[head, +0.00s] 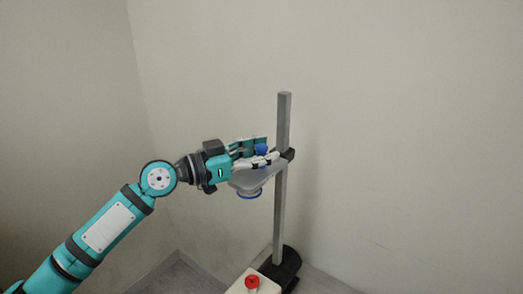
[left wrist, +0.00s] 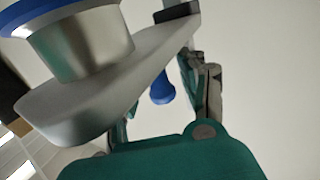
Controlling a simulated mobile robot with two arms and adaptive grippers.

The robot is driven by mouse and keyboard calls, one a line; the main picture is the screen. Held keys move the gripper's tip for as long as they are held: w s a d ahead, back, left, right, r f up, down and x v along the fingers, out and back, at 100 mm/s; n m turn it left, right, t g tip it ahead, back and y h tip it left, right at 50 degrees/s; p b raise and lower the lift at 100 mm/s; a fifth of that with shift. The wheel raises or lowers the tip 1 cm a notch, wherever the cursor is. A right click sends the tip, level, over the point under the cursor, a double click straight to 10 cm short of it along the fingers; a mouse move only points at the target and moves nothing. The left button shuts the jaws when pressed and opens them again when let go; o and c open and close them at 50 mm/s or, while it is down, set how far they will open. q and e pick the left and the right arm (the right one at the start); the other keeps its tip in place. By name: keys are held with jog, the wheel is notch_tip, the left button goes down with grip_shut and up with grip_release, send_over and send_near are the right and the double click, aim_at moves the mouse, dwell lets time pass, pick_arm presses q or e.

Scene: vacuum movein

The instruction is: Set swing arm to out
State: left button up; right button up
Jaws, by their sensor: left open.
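The swing arm (head: 258,177) is a grey, tapered plate fixed by a dark collar (head: 289,154) to an upright grey post (head: 283,118). It points left from the post, and a blue-rimmed cup (head: 249,195) hangs under its free end. My left gripper (head: 267,149) is open just above the swing arm, close to the post. A blue knob (head: 261,149) shows between its fingers; contact cannot be told. In the left wrist view the swing arm (left wrist: 105,108) crosses the left side, with the metal cup (left wrist: 85,45) and the blue knob (left wrist: 162,89). My right gripper is out of view.
The post stands on a round black base (head: 283,268) on the floor. A pale box with a red button (head: 252,282) is in front of it. Plain walls stand behind and at the left. The space left of the cup is clear apart from my arm.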

pick_arm(q)
jog(key=shift+c, duration=0.3)
grip_shut()
jog(key=shift+d, duration=0.1)
jog(key=shift+w+d+f, duration=0.15)
jog(key=shift+d+f, duration=0.05)
jog(key=shift+w+f, duration=0.1)
jog(key=shift+f, duration=0.15)
dwell(0.4)
